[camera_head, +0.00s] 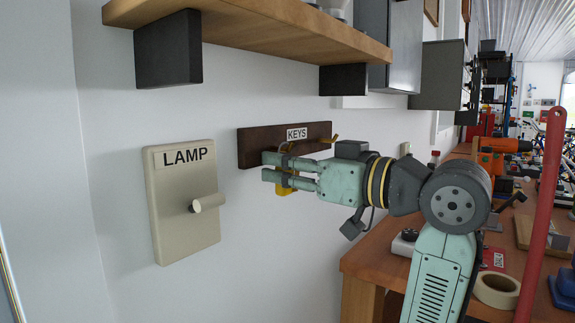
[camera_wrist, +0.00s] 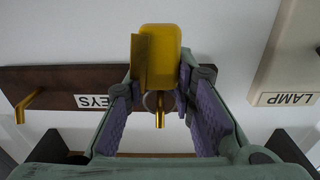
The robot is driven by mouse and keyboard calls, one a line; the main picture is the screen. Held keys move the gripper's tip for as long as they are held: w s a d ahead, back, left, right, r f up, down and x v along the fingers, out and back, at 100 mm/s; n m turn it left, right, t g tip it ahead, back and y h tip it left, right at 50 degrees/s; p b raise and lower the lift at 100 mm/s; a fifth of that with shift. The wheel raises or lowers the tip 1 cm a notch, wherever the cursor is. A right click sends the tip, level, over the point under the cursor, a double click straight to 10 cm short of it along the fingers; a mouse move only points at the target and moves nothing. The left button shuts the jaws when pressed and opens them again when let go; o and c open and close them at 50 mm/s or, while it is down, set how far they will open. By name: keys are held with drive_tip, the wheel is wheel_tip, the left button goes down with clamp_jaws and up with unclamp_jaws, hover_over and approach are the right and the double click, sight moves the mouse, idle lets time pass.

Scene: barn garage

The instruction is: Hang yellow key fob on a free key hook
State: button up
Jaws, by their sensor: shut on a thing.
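The yellow key fob (camera_wrist: 158,58) is at my gripper's fingertips (camera_wrist: 160,98) in the wrist view. A metal ring at its end lies between the purple finger pads. A brass hook (camera_wrist: 160,119) overlaps the ring there; I cannot tell whether it passes through. In the head view my gripper (camera_head: 267,170) is shut in front of the left part of the dark key board (camera_head: 250,148). The fob (camera_head: 283,189) shows below and behind the fingers. The board's other brass hook (camera_head: 331,139) is bare; it also shows at left in the wrist view (camera_wrist: 27,104).
A beige LAMP panel (camera_head: 160,215) with a protruding knob (camera_head: 208,202) is on the wall left of my gripper. A wooden shelf (camera_head: 255,28) with dark brackets overhangs above. A cluttered workbench (camera_head: 375,262) stands at right.

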drive_tip(key=o, duration=1.1)
drive_tip(key=shift+w+a+f, duration=0.15)
drive_tip(key=shift+a+f, duration=0.2)
drive_tip(key=shift+a, duration=0.05)
drive_tip(key=shift+d+r, duration=0.1)
drive_tip(key=shift+d, duration=0.05)
